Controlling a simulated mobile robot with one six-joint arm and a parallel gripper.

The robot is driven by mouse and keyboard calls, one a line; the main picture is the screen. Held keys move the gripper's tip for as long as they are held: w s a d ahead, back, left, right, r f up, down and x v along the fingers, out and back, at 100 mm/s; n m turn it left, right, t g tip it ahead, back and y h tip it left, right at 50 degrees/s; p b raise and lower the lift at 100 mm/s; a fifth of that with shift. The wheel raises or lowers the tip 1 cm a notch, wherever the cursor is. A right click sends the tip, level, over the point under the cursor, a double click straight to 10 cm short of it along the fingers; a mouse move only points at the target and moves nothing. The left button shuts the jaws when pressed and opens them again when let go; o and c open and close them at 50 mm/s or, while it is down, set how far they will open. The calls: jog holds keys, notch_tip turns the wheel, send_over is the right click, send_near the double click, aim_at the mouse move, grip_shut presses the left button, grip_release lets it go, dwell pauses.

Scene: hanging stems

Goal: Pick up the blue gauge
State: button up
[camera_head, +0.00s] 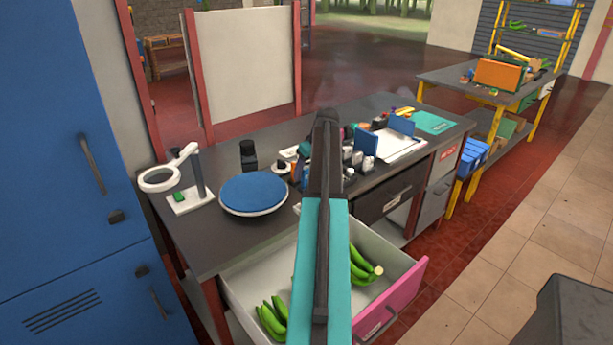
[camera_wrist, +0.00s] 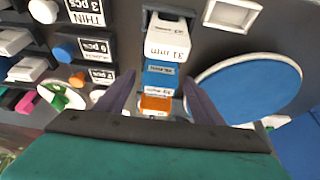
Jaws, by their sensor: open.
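A small blue block (camera_wrist: 160,74) with a white label, which seems to be the blue gauge, shows in the wrist view. It sits in a row between a white block marked 31 mm (camera_wrist: 167,40) and an orange block (camera_wrist: 155,103). My gripper (camera_wrist: 158,80) is open, with one dark finger on each side of the row near the blue block. I cannot tell whether the fingers touch it. In the head view my arm covers much of this spot, and the gripper's fingers cannot be made out.
A round blue-topped turntable (camera_head: 253,193) stands close beside the row. A magnifier lamp (camera_head: 170,178) is at the left. Small labelled parts (camera_wrist: 93,47) crowd the other side. The open drawer (camera_head: 400,295) below holds green bananas (camera_head: 273,316).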

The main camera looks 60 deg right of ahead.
jog(key=shift+c, duration=0.5)
jog(key=c, duration=1)
jog(key=shift+o, duration=0.2)
jog(key=shift+r, duration=0.1)
jog(key=shift+r+b, duration=1.05)
jog(key=shift+r, duration=3.85)
jog(key=shift+w, duration=0.1)
